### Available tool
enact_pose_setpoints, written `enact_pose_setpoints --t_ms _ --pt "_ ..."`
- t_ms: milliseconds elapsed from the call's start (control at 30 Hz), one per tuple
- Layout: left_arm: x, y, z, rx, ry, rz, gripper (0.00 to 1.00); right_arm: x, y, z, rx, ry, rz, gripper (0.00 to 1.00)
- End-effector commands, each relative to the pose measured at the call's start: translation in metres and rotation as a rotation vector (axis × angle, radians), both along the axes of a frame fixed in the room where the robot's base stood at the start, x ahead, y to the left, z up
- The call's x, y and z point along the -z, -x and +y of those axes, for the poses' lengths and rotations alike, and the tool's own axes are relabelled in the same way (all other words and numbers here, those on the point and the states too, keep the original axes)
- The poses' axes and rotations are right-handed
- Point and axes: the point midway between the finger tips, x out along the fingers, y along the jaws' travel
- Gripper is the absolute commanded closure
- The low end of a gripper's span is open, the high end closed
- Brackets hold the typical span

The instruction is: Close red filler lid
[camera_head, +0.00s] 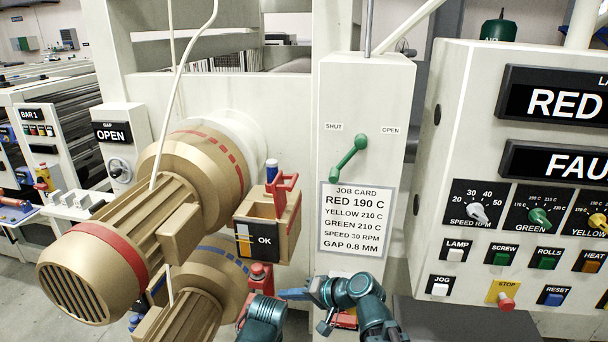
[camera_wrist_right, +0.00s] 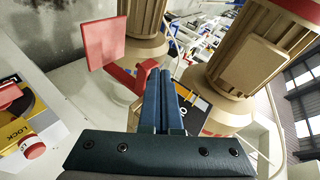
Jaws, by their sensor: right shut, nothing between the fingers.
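A red upright piece (camera_head: 287,186) stands on the tan box (camera_head: 257,238) marked OK, whose top looks open; it may be the filler lid. In the right wrist view a flat red plate (camera_wrist_right: 105,40) sits beside a red bracket (camera_wrist_right: 128,76); I cannot tell whether these belong to a lid. My right gripper (camera_head: 285,294) is below the tan box, pointing left, close beside a red fitting (camera_head: 260,272). Its blue fingers also show in the right wrist view (camera_wrist_right: 166,78), shut together and empty. A teal arm part covers some of the area below the fitting; left fingers are not seen.
Two tan motors, the upper red-striped (camera_head: 85,272) and the lower blue-striped (camera_head: 190,318), crowd the left. A white panel with a green lever (camera_head: 350,157) and a job card (camera_head: 355,220) stands behind. A yellow LOCK label with red knob (camera_wrist_right: 35,149) is close by.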

Motion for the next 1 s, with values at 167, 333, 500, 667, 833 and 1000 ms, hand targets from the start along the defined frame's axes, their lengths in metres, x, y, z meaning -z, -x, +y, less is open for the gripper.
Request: enact_pose_setpoints --t_ms 167,333,500,667,833,1000 --pt "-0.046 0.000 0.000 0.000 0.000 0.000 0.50 -0.116 -0.057 -0.060 0.288 -0.360 -0.097 1.00" --pt "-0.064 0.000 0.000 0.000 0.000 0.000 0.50 -0.173 -0.083 -0.116 0.473 -0.582 -0.146 1.00" --pt "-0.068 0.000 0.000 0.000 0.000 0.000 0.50 -0.191 -0.090 -0.141 0.549 -0.676 -0.161 1.00" --pt "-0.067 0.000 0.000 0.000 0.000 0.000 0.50 -0.192 -0.092 -0.143 0.556 -0.686 -0.161 1.00" --pt "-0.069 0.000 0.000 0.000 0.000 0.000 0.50 -0.193 -0.107 -0.135 0.552 -0.684 -0.161 1.00" --pt "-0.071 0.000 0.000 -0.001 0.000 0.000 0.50 -0.195 -0.136 -0.117 0.550 -0.685 -0.159 1.00"
